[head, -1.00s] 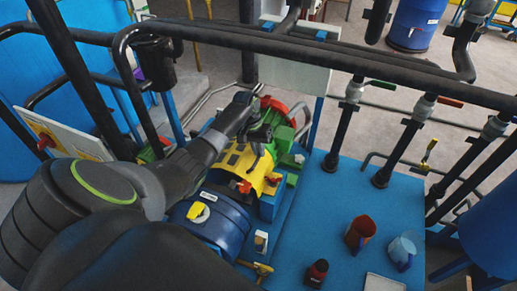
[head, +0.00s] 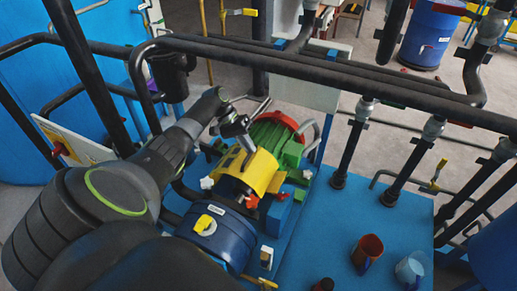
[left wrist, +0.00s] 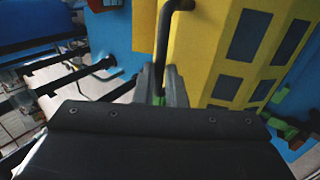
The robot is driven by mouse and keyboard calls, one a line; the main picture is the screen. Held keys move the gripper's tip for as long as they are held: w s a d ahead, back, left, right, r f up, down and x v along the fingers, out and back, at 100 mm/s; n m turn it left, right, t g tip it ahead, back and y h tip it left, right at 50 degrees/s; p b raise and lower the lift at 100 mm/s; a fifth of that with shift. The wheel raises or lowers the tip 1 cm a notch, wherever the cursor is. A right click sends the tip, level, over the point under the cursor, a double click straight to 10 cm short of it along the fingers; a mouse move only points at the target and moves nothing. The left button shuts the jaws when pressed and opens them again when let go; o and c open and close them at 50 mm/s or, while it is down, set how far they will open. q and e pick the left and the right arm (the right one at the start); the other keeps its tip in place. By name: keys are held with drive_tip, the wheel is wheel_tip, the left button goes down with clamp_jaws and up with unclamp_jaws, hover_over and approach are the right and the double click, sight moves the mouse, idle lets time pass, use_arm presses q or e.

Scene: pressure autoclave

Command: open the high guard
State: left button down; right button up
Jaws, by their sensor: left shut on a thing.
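The yellow guard (head: 262,172) sits between the blue pump body (head: 220,238) and the green motor (head: 272,138). It has dark slots, and its slotted panel looks tilted up on the left side. In the left wrist view the slotted yellow panel (left wrist: 245,50) fills the upper right, with a black bar handle (left wrist: 168,25) at its left. My left gripper (head: 240,130) is above the guard; in the left wrist view its fingers (left wrist: 162,85) are shut on the handle. The fingertips partly hide the handle's lower end. My right gripper is not in view.
Black rails (head: 330,70) cross above the machine. A white-grey panel (head: 305,90) stands behind it.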

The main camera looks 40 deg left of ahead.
use_arm(q)
drive_tip(key=a, duration=0.1)
drive_tip(key=a+r+b, duration=0.1)
drive_tip(key=a+h, duration=0.1)
drive_tip(key=shift+s+a+r+b, duration=0.25)
drive_tip(key=shift+s+a+b, duration=0.05)
drive_tip(key=shift+b, duration=0.05)
drive_tip(key=shift+s+a+r+b, duration=0.15)
drive_tip(key=shift+a+r+b, duration=0.1)
drive_tip(key=shift+a, duration=0.2)
drive_tip(key=shift+s+a+r+b, duration=0.15)
drive_tip(key=shift+a+r, duration=0.05)
drive_tip(key=shift+a, duration=0.2)
drive_tip(key=c, duration=1.7)
unclamp_jaws()
drive_tip(key=shift+f, duration=0.1)
drive_tip(key=shift+o, duration=1)
drive_tip(key=shift+a, duration=0.2)
drive_tip(key=shift+d, duration=0.1)
